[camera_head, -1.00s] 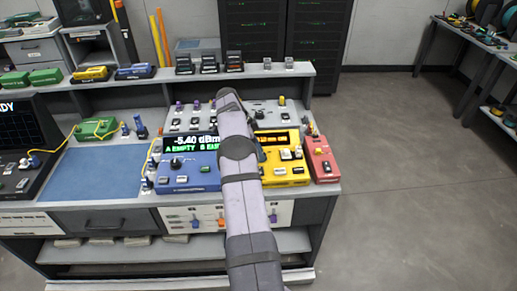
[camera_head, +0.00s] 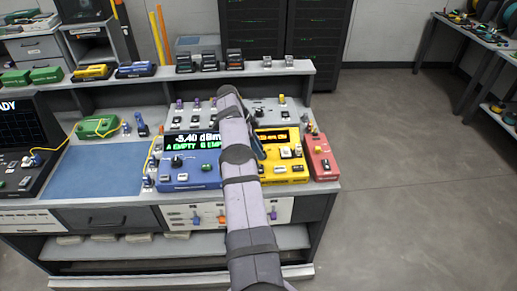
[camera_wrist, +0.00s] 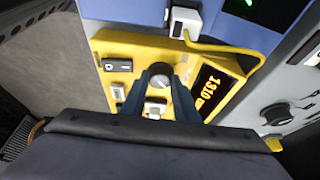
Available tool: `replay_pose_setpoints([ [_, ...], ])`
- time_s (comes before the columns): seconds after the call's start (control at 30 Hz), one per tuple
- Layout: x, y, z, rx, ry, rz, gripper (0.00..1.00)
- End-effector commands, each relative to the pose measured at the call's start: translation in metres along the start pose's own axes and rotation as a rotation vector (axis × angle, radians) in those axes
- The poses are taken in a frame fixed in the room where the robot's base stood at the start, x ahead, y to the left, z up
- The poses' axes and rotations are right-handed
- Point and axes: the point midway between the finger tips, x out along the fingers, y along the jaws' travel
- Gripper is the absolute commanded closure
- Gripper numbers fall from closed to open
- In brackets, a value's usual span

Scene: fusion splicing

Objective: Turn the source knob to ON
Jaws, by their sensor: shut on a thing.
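The yellow source unit (camera_head: 285,174) stands on the bench between the blue meter and a red unit. In the wrist view the yellow unit (camera_wrist: 108,47) shows a lit display (camera_wrist: 209,88) reading 1310. Its round grey knob (camera_wrist: 160,70) sits between the blue fingertips of my gripper (camera_wrist: 161,80). The gripper is shut on the knob, one finger on each side. The knob's pointer and any ON marking are too small to read. In the head view my arm hides the knob and most of the gripper.
The blue meter (camera_head: 188,180) on the left shows -5.40 dBm. A red unit (camera_head: 320,160) stands close on the right. A yellow cable (camera_wrist: 232,48) runs from a white connector (camera_wrist: 184,20) past the display. A blue mat (camera_head: 98,174) lies clear at the left.

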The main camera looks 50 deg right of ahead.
Motion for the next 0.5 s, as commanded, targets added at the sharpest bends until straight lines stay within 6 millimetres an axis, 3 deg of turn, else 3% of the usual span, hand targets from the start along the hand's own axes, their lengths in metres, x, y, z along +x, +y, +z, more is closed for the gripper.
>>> replay_pose_setpoints([
  [0.07, 0.0004, 0.0005, 0.0008, 0.001, -0.001, 0.002, 0.95],
  [0.1, 0.0004, 0.0005, 0.0008, 0.001, -0.001, 0.002, 0.65],
  [0.17, 0.0003, 0.0004, 0.0006, 0.001, -0.001, 0.002, 0.54],
  [0.5, -0.0006, 0.0001, -0.0002, 0.000, 0.000, 0.000, 0.54],
])
